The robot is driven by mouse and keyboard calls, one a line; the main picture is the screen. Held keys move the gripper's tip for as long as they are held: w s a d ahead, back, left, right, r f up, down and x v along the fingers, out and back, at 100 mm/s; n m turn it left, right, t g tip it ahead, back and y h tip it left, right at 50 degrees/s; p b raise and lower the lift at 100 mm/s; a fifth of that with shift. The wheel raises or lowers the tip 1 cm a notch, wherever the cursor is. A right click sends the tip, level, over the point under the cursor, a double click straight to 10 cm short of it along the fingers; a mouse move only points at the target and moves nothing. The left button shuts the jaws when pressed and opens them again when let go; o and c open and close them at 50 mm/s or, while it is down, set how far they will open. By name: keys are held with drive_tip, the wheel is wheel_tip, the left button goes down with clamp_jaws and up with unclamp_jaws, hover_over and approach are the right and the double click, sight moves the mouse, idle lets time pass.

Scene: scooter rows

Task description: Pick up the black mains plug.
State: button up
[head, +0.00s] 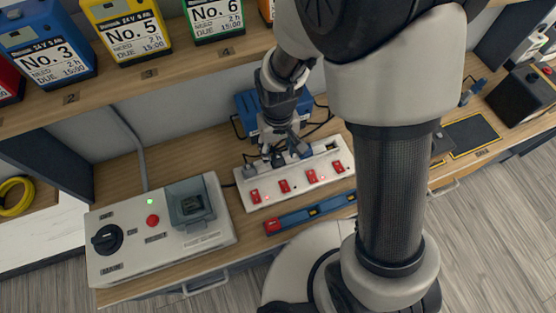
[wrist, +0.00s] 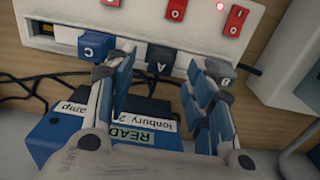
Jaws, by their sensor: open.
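The black mains plug (wrist: 160,60), marked A, sits in the middle of a white power strip (head: 296,183); in the head view the plug (head: 277,160) is partly hidden by my gripper. A blue plug (wrist: 93,46) marked C and a grey plug (wrist: 224,72) marked B sit on either side of it. My gripper (wrist: 161,74) is open, with one finger on each side of the black plug in the wrist view. The fingertips overlap the blue and grey plugs in that view; I cannot tell if they touch.
A blue adapter box (wrist: 55,142) with a READ label lies behind the strip, among black cables. A machine with a red button (head: 152,220) stands at left. A blue level (head: 310,213) lies in front. A shelf of batteries (head: 135,30) hangs above.

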sight(278, 157)
wheel_tip(278, 157, down, 4)
drive_tip(key=shift+f+b, duration=0.1)
drive_tip(key=shift+b, duration=0.7)
drive_tip(key=shift+c, duration=0.3)
clamp_jaws()
